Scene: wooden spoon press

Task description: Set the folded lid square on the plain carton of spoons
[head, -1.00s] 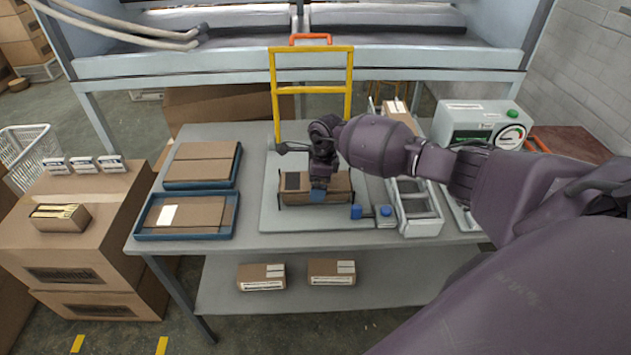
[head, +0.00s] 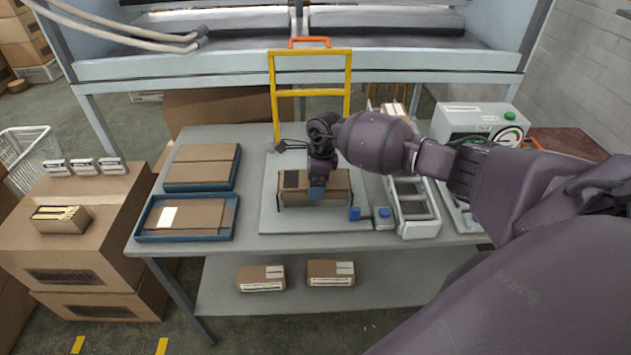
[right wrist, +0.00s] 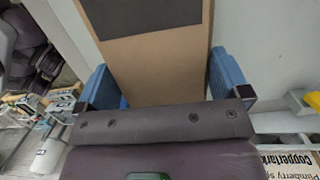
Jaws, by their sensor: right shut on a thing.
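The carton (head: 333,197) stands on a pale board in the middle of the table. Its brown cardboard top, which I take to be the folded lid (head: 292,180), has a dark patch at the left end. My right gripper (head: 317,190) is over the front middle of it, pointing down. In the right wrist view its blue fingers (right wrist: 164,82) stand on both sides of the brown lid (right wrist: 155,65), gripping it. The gripper hides part of the carton, and I cannot tell whether the lid sits fully square. My left gripper is not in view.
A yellow frame (head: 273,95) rises behind the board (head: 275,222). A blue-knobbed clamp (head: 383,213) and a grey rack (head: 420,228) are to the right. Two blue trays of flat cardboard, the nearer one (head: 185,237) in front, lie left. A green-buttoned machine (head: 470,120) stands back right.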

